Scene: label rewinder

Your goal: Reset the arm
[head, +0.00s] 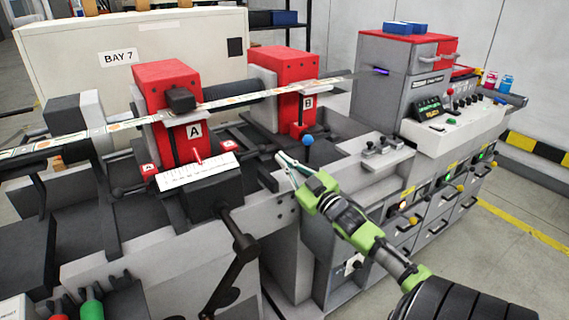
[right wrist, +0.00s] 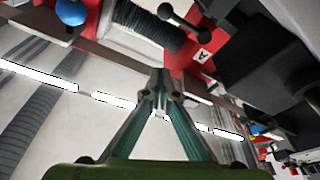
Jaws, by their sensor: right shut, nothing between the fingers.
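The label rewinder (head: 285,225) fills the middle of the head view. A black jointed lever (head: 238,262) hangs at its front, below a white scale (head: 197,171) with a red pointer. A blue-ball lever (head: 308,141) stands upright on the deck; its blue ball also shows at the upper left of the right wrist view (right wrist: 71,11). I cannot tell which part the task calls the arm. My right gripper (head: 282,157) is shut and empty, just in front of and left of the blue ball. Its fingertips meet in the right wrist view (right wrist: 160,78). My left gripper is out of view.
Red blocks A (head: 165,85) and B (head: 290,75) carry the label web (head: 240,98). A control console (head: 440,115) stands at the right. Green and red knobs (head: 92,307) are at the bottom left. Open floor (head: 500,240) lies right of the machine.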

